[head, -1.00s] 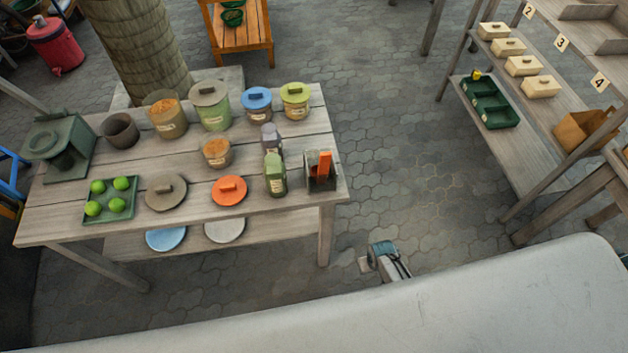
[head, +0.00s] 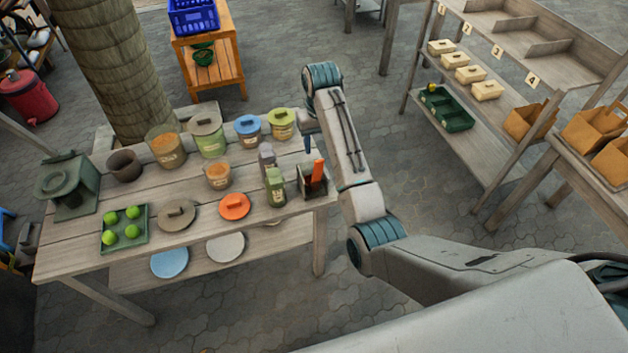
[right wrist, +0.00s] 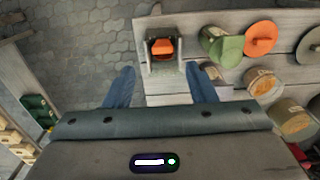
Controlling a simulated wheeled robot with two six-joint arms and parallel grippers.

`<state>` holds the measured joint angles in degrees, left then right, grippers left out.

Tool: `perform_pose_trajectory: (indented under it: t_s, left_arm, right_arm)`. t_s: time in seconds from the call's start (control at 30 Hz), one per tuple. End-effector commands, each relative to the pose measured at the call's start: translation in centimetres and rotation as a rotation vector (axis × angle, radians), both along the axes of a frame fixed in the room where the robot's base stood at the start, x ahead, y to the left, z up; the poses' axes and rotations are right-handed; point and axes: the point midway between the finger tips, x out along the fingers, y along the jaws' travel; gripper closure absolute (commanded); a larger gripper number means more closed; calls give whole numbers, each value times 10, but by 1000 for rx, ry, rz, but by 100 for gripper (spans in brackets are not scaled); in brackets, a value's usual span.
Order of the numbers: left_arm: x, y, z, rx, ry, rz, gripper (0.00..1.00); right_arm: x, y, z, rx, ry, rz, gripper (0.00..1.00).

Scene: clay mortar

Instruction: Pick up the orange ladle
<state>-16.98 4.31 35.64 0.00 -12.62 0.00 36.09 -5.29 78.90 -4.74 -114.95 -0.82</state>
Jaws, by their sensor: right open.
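The orange ladle (head: 318,172) stands upright in a small grey holder (head: 306,188) at the right end of the wooden table (head: 75,232); its lower part is hidden inside. In the right wrist view the ladle (right wrist: 162,47) shows from above, in the holder, beyond and roughly between the fingertips. My right gripper (head: 308,144) hangs above the table's right end, just behind the holder in the picture. Its two blue fingers (right wrist: 160,78) are apart with nothing between them. My left gripper is not in view.
An orange lid (head: 234,206), several lidded jars and a green tray (head: 104,240) with green balls are on the table. Paved floor lies to the right, before a shelf (head: 470,130).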

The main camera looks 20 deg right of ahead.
Motion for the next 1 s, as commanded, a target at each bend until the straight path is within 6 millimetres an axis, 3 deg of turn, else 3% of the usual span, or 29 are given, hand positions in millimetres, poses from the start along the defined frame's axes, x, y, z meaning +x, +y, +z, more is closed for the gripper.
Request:
perform_pose_trajectory:
  t_s: [0.17, 0.53, 0.7, 0.83, 1.0]
  left_arm:
    - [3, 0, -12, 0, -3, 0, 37]
    - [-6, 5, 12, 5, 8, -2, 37]
    - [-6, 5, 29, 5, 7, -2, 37]
    - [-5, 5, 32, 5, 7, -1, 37]
    - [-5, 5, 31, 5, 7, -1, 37]
  right_arm:
    - [-1, 1, -31, 0, 5, 1, 49]
    - [-1, 1, -60, 0, 5, 1, 49]
    - [-1, 2, -84, 0, 6, 0, 49]
    - [-1, 2, -101, 0, 4, 0, 49]
    - [-1, 2, -106, 0, 2, 0, 49]
